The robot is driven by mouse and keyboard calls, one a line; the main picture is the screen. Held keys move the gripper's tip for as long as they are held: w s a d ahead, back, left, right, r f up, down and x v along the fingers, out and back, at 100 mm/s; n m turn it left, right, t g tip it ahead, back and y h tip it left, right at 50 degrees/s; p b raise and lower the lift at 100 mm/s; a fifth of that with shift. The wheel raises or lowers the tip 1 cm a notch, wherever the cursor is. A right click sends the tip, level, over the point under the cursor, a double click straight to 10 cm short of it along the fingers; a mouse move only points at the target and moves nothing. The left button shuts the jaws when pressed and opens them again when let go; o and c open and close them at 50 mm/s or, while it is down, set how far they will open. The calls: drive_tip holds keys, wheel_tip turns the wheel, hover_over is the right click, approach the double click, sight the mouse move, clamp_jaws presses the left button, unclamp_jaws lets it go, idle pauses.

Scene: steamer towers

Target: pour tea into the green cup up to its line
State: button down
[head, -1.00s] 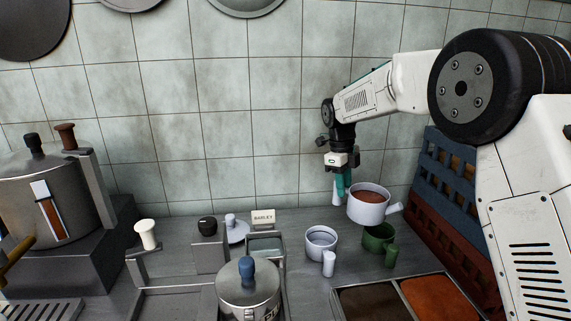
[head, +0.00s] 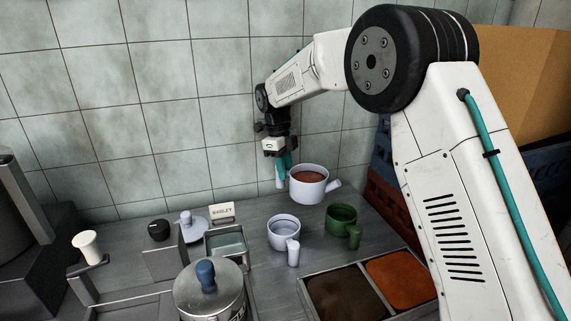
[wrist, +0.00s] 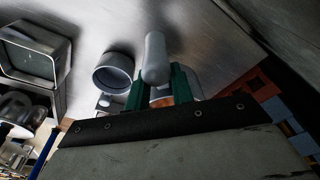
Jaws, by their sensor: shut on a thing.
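My gripper (head: 284,168) is shut on the upright handle of a pale lavender pot (head: 309,192). The handle (wrist: 155,60) shows between the green fingers in the wrist view. The pot is held about level, and brown tea shows in its open top. Its short spout points right. The green cup (head: 341,219) stands upright on the counter, in front of the pot and a little to its right in the head view. Its handle is at its front right. Its inside looks dark, and I cannot make out its line. The pot is apart from it.
A pale lavender cup (head: 284,228) stands left of the green cup. A tray with dark and orange fillings (head: 300,284) lies in front. A lidded pot (head: 209,294), a BARLEY sign (head: 222,212) and a metal bin (head: 226,241) are to the left. The tiled wall is close behind.

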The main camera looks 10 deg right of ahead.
drive_tip(key=shift+s+d+r+t+y, duration=0.1)
drive_tip(key=shift+d+r+t+y, duration=0.1)
drive_tip(key=shift+r+t+y, duration=0.35)
drive_tip(key=shift+s+d+r+t+y, duration=0.2)
drive_tip(key=shift+r+y, duration=0.45)
drive_tip(key=shift+r, duration=0.45)
drive_tip(key=shift+s+d+r+t+y, duration=0.1)
drive_tip(key=shift+d+r+t+y, duration=0.15)
drive_tip(key=shift+r+t+y, duration=0.45)
drive_tip(key=d+r+y, duration=0.1)
drive_tip(key=s+d+r+t+y, duration=0.1)
drive_tip(key=r+t+y, duration=0.1)
drive_tip(key=r, duration=0.1)
drive_tip(key=shift+s+d, duration=0.4)
drive_tip(key=shift+s+d+r+t+y, duration=0.45)
drive_tip(key=shift+s+d+r+y, duration=0.15)
drive_tip(key=shift+d+y, duration=0.3)
drive_tip(key=shift+a, duration=0.1)
drive_tip(key=shift+s+d+r+t+y, duration=0.25)
drive_tip(key=shift+s+d+t+y, duration=0.2)
drive_tip(key=shift+d+y, duration=0.4)
